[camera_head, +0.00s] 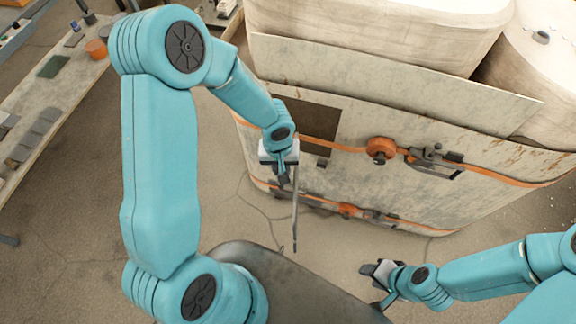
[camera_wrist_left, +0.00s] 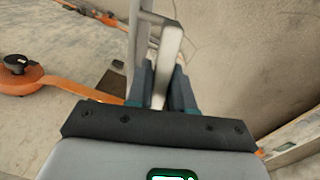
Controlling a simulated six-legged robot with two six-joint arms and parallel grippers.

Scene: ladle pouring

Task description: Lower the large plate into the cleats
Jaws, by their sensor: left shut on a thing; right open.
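My left gripper (camera_head: 283,172) is shut on a thin grey metal piece (camera_head: 295,222), which hangs down in front of the big pale container (camera_head: 400,205). In the left wrist view the left gripper's fingers (camera_wrist_left: 162,88) close on this light grey bar-like piece (camera_wrist_left: 168,50). I cannot tell whether it belongs to a plate. A long, flat, weathered plate (camera_head: 390,82) stands on edge along the container's top, apart from both grippers. My right gripper (camera_head: 376,272) is open and empty at the lower right, near the floor. I cannot make out any cleats.
Orange straps with a round orange reel (camera_head: 381,150) and a dark buckle (camera_head: 433,160) cross the container's face. The reel also shows in the left wrist view (camera_wrist_left: 18,80). A dark square patch (camera_head: 318,120) lies beside the left gripper. A workbench (camera_head: 62,90) stands at left.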

